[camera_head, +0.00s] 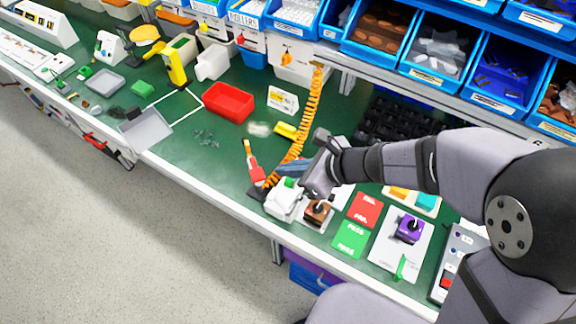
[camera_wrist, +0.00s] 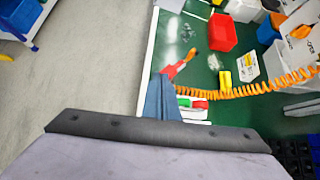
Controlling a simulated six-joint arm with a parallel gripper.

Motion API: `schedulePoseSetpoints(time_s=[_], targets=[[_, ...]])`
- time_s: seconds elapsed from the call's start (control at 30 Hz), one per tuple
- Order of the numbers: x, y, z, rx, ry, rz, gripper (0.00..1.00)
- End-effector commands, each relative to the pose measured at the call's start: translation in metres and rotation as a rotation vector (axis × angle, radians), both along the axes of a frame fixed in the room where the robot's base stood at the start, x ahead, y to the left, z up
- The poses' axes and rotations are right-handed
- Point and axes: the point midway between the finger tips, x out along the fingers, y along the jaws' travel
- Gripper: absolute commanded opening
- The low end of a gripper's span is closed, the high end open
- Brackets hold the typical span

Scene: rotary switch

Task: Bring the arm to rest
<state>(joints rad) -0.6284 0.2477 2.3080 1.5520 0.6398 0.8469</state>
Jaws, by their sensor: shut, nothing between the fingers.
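My gripper (camera_head: 284,167) is above the green bench top (camera_head: 150,78), its blue-grey fingers pointing left. In the wrist view the fingers (camera_wrist: 160,84) are together with nothing between them. My arm reaches in from the right of the head view. A purple rotary switch (camera_head: 410,229) with a dark knob sits on a white plate at the front right, apart from the gripper. A brown block (camera_head: 318,213) with a dark knob sits below my wrist, beside a white device (camera_head: 285,200) with a green top.
A red-and-orange tool (camera_head: 255,170) and a coiled orange hose (camera_head: 308,115) stand close to my fingers. Red (camera_head: 365,210) and green (camera_head: 350,239) cards lie nearby. A red tray (camera_head: 229,102) is farther back. Blue bins (camera_head: 440,52) line the rear shelf. The bench's front edge borders open floor.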

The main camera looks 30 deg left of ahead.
Motion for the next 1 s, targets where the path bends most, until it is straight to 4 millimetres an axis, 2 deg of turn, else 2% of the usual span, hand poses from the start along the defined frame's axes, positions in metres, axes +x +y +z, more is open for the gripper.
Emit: schedulePoseSetpoints(time_s=[0.53,0.73,0.87,1.0], targets=[[0.0,0.0,0.002,0.0,-0.002,0.002,0.0],[0.0,0.0,0.002,0.002,-0.081,0.076,0.0],[-0.012,-0.007,-0.005,-0.029,-0.231,0.284,0.0],[-0.043,-0.037,-0.03,-0.105,-0.4,0.65,0.0]])
